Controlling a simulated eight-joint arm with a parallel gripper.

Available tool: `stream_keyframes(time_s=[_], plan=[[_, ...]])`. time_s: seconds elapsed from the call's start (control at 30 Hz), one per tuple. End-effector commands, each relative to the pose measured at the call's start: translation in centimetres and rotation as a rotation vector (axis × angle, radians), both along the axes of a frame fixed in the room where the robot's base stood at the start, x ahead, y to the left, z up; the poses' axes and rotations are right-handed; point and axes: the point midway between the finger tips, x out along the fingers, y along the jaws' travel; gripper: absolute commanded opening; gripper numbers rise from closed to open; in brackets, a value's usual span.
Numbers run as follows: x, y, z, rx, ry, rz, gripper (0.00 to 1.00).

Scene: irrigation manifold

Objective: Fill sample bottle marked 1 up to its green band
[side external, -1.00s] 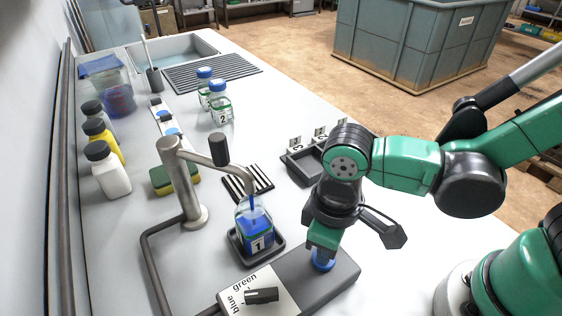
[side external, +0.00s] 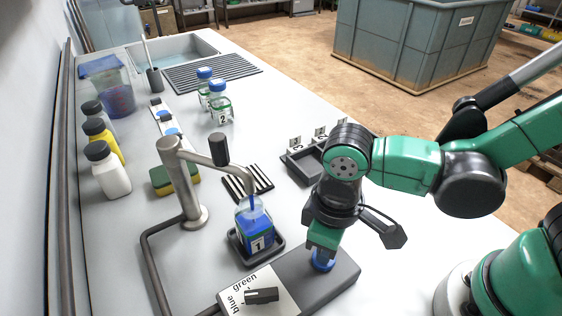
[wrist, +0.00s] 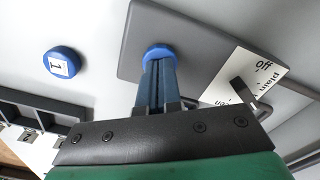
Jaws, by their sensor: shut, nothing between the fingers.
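Sample bottle 1 (side external: 256,229) stands uncapped and upright in a dark tray under the tap spout (side external: 240,169). It holds blue liquid around its "1" label, and a thin blue stream shows at its neck. I cannot tell exactly where the liquid surface lies against the green band. My gripper (side external: 322,249) is shut and empty, its tips down on the blue button (side external: 322,265) of the grey control box (side external: 338,279). In the wrist view the closed fingers (wrist: 158,66) meet the button (wrist: 158,50). A blue cap marked 1 (wrist: 62,63) lies on the bench.
The selector knob (side external: 262,295) sits on the box's white plate, beside "blue" and "green". Bottle 2 (side external: 220,109) and another capped bottle stand farther back. A black divided holder (side external: 303,169) lies beyond my gripper. The sponge (side external: 173,180) and several reagent bottles are at left.

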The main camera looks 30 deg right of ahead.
Motion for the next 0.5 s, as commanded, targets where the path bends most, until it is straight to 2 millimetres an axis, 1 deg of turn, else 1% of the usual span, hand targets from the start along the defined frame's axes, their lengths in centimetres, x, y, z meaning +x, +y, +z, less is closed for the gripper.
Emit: stream_keyframes(time_s=[0.07,0.17,0.5], plan=[[0.0,0.0,0.2,0.0,0.0,0.0,0.0],[0.0,0.0,1.1,0.0,0.0,0.0,0.0],[0.0,0.0,4.9,0.0,0.0,0.0,0.0]])
